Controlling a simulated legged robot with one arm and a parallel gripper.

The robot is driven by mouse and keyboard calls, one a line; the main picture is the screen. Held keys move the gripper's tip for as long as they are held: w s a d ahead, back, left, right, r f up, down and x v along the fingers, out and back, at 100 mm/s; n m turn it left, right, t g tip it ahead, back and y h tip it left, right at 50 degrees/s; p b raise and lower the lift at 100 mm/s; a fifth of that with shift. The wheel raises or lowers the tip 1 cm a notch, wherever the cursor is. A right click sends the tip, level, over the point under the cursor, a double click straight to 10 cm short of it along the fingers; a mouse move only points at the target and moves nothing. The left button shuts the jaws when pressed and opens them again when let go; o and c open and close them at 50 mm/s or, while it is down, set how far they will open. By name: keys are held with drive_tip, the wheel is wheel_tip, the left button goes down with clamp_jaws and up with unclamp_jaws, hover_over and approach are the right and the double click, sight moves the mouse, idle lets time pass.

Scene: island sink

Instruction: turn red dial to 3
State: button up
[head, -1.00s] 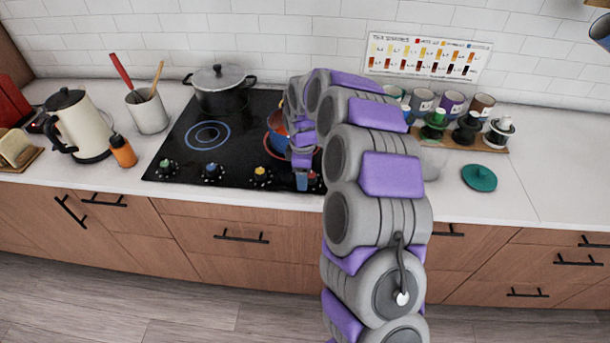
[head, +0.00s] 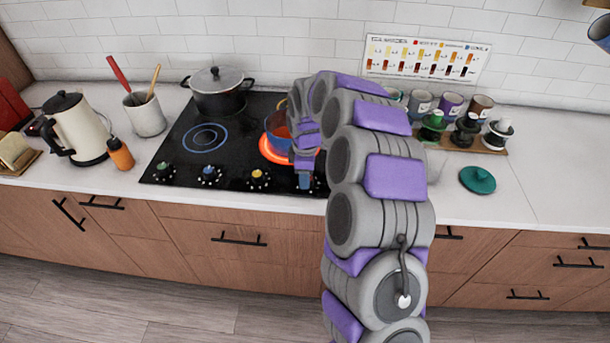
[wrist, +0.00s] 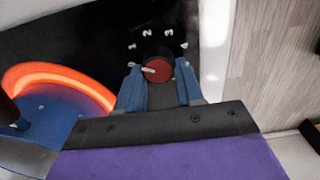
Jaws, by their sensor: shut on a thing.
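The red dial (wrist: 158,71) sits on the black cooktop's front strip in the wrist view. White numbers 1, 2, 3 and 4 are printed in an arc beyond it. A pale mark on the dial lies on its left side, and I cannot tell exactly which number it lines up with. My gripper (wrist: 160,84) has its two blue fingers on either side of the dial, shut on it. In the head view my gripper (head: 304,181) is at the cooktop's front right edge, and the arm largely hides the dial.
Other dials, green (head: 164,168), blue (head: 209,172) and yellow (head: 258,175), line the front. A lidded pot (head: 219,94) stands at the back. A teal lid (head: 477,180) lies right.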

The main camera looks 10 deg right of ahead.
drive_tip(key=shift+s+d, duration=0.15)
drive_tip(key=shift+d, duration=0.3)
drive_tip(key=shift+m+p, duration=0.3)
drive_tip(key=shift+p, duration=0.1)
drive_tip(key=m+p, duration=0.3)
drive_tip(key=shift+r+m, duration=0.1)
drive_tip(key=shift+m, duration=0.3)
drive_tip(key=m+p, duration=0.3)
drive_tip(key=shift+m, duration=0.3)
drive_tip(key=m+p, duration=0.2)
drive_tip(key=m, duration=0.1)
drive_tip(key=shift+m, duration=0.3)
drive_tip(key=m+p, duration=0.2)
drive_tip(key=m, duration=0.4)
drive_tip(key=shift+p, duration=0.35)
drive_tip(key=m+p, duration=0.1)
drive_tip(key=m, duration=0.5)
